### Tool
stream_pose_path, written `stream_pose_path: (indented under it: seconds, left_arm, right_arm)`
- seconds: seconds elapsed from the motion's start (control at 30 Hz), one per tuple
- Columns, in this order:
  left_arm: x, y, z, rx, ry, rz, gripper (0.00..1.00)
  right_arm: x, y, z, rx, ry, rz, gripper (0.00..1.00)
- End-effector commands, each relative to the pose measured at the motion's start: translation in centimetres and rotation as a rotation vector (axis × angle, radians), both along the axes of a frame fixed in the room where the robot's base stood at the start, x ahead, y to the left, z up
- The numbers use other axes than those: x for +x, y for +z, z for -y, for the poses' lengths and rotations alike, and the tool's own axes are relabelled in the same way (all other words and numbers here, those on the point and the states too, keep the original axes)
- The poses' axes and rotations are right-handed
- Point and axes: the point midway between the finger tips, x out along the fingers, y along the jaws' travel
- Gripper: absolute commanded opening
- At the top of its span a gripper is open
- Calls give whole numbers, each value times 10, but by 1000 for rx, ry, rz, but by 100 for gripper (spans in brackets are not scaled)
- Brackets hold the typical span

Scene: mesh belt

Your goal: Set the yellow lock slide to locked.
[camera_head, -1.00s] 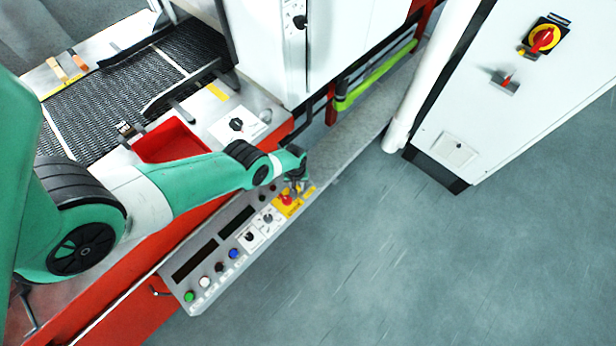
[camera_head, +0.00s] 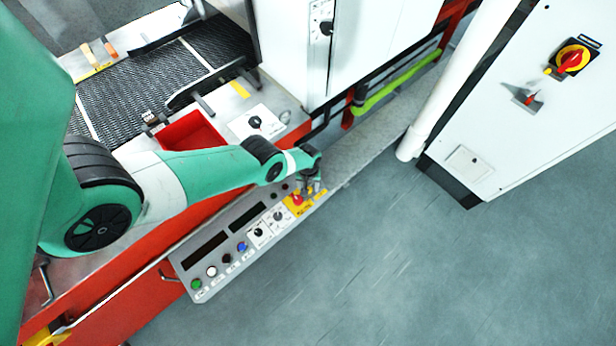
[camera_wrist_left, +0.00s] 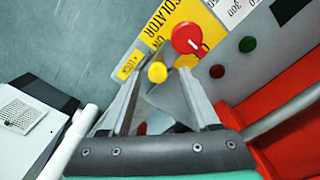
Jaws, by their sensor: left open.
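The yellow lock slide's round knob (camera_wrist_left: 157,72) shows in the left wrist view, beside a yellow label reading LOCK with an arrow (camera_wrist_left: 128,65). A red rotary isolator knob (camera_wrist_left: 187,39) sits near it on the yellow plate. In the head view the red knob (camera_head: 297,199) is at the far end of the control panel (camera_head: 215,288); the slide cannot be made out there. My left gripper (camera_wrist_left: 162,75) is open, its fingertips on either side of the yellow knob; contact cannot be told. It also shows in the head view (camera_head: 312,188). My right gripper is not in view.
The panel also has buttons and selector knobs (camera_head: 278,216). A red tray (camera_head: 190,132) and mesh belt (camera_head: 150,82) lie behind my arm. A white cabinet (camera_head: 500,110) stands right, beside a white pipe (camera_head: 455,90).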

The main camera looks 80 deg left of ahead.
Motion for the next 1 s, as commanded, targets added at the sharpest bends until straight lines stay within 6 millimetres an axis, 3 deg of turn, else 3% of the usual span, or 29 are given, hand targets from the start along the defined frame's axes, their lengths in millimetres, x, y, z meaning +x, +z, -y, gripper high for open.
stream_pose_path:
  seconds: [0.03, 0.4, 0.53, 1.0]
  left_arm:
    - [0, 18, 0, 0, 0, 0, 62]
    - [0, 94, 0, -1, 0, -1, 62]
    - [0, 101, 0, -2, 1, -2, 62]
    - [0, 99, 0, -1, 1, -1, 62]
  right_arm:
    - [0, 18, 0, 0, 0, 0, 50]
    - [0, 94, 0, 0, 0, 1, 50]
    - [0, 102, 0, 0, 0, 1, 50]
    - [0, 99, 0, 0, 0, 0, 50]
